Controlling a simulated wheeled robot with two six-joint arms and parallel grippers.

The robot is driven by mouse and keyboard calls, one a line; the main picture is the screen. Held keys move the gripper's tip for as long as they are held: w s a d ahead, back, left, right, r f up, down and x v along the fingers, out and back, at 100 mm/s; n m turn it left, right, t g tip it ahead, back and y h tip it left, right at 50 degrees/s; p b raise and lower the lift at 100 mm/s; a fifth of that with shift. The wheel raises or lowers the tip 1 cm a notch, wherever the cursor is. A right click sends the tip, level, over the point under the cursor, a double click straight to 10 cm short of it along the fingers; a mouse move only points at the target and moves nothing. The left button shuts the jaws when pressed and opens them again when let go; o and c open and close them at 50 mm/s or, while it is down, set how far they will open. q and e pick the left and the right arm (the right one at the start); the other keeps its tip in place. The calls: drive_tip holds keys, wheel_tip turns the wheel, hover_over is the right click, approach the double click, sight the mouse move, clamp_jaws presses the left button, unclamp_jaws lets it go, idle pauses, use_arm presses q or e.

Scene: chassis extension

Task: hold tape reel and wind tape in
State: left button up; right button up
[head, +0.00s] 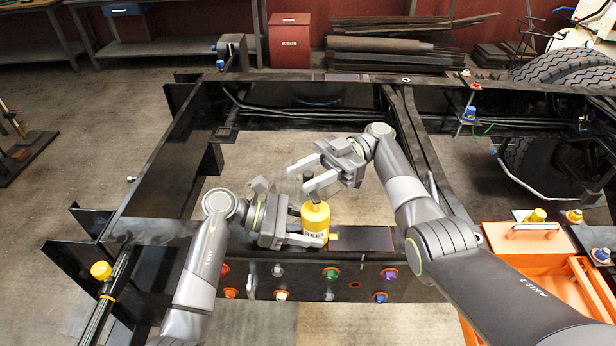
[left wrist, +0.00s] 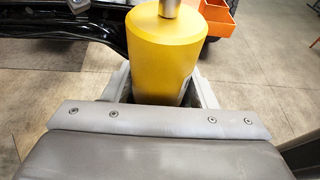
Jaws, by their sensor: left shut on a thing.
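The yellow tape reel (head: 315,219) stands upright on the black chassis beam, with a grey post rising from its top. It has dark lettering on its side, and a short yellow tab (head: 333,236) shows at its right. My left gripper (head: 318,241) is shut on the reel's lower body from the left. In the left wrist view the yellow reel (left wrist: 167,50) sits between the fingers, with the grey post (left wrist: 169,8) on top. My right gripper (head: 298,179) is just above the reel near the post. Its fingers are apart, and I cannot tell whether they touch the post.
The black chassis frame (head: 160,175) surrounds open floor. Coloured bolts (head: 331,274) line the front beam. An orange tool box (head: 520,250) stands at the right, with a tyre (head: 565,68) behind. A yellow-capped post (head: 101,270) stands at the left.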

sight(308, 173)
wheel_tip(308, 173, up, 9)
drive_tip(key=shift+r, duration=0.1)
idle(0.4)
drive_tip(key=w+d+f+m+t+y, duration=0.25)
drive_tip(key=d+f+m+t, duration=0.45)
drive_tip(key=d+f, duration=0.4)
drive_tip(key=shift+n+t+y, duration=0.45)
drive_tip(key=shift+n+t, duration=0.05)
drive_tip(key=shift+t, duration=0.3)
drive_tip(key=a, duration=0.3)
drive_tip(key=s+a, duration=0.1)
drive_tip(key=a, duration=0.3)
drive_tip(key=s+a+r, duration=0.1)
drive_tip(key=a, duration=0.3)
drive_tip(key=shift+s+r, duration=0.1)
drive_tip(key=shift+s, duration=0.15)
clamp_jaws()
